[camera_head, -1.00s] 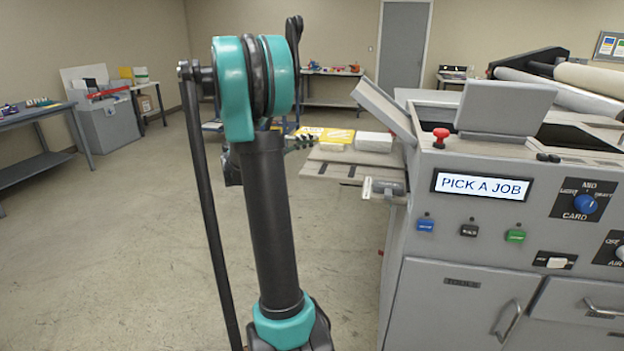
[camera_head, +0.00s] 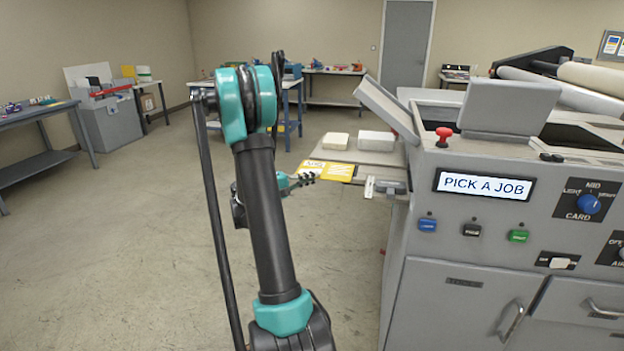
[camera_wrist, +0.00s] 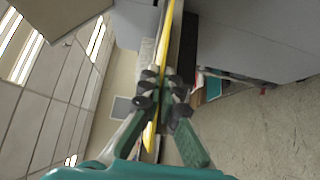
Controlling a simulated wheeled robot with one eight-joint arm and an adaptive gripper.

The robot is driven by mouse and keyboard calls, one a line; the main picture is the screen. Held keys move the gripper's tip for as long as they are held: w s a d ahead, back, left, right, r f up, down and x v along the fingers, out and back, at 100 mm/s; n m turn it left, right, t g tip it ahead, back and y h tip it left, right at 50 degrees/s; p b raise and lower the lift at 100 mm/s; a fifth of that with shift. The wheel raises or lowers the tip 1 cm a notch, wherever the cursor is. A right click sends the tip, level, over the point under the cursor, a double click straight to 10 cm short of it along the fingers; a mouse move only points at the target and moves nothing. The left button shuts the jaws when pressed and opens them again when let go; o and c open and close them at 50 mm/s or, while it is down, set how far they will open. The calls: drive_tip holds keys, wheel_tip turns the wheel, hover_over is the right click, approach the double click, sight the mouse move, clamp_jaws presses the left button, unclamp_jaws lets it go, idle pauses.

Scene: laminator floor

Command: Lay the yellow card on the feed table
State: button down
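The yellow card (camera_head: 338,172), with a white patch at its left, lies about level over the near left part of the grey feed table (camera_head: 376,158) in the head view. I cannot tell whether it touches the table. My gripper (camera_head: 306,177) is at the card's left edge, partly hidden behind my arm. In the wrist view the card (camera_wrist: 166,50) shows edge-on as a thin yellow strip running between the dark fingertips of my gripper (camera_wrist: 160,90), which are shut on it.
A cream block (camera_head: 335,140) and a white block (camera_head: 376,141) stand on the feed table behind the card. The grey laminator (camera_head: 470,230) fills the right side, its display reading "PICK A JOB". A blue-legged table (camera_head: 292,100) stands behind my arm.

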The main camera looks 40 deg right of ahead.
drive_tip(key=shift+f, duration=0.15)
drive_tip(key=c, duration=1.7)
unclamp_jaws()
drive_tip(key=shift+a+r, duration=0.1)
drive_tip(key=shift+r, duration=0.1)
drive_tip(key=w+a, duration=0.2)
drive_tip(key=a, duration=1)
drive_tip(key=s+a+f+t+y, duration=0.2)
drive_tip(key=s+a+f+y, duration=0.2)
drive_tip(key=s+a+y, duration=0.2)
drive_tip(key=s+a+f+n+t+y, duration=0.1)
drive_tip(key=s+a+f+y, duration=0.4)
drive_tip(key=a, duration=0.6)
drive_tip(key=s+a+f+t+y, duration=0.3)
drive_tip(key=s+a+y, duration=0.3)
drive_tip(key=s+a, duration=0.2)
drive_tip(key=shift+s+a+f+n+t+y, duration=0.15)
drive_tip(key=shift+s+f+n+t+y, duration=0.2)
drive_tip(key=shift+s+f, duration=0.45)
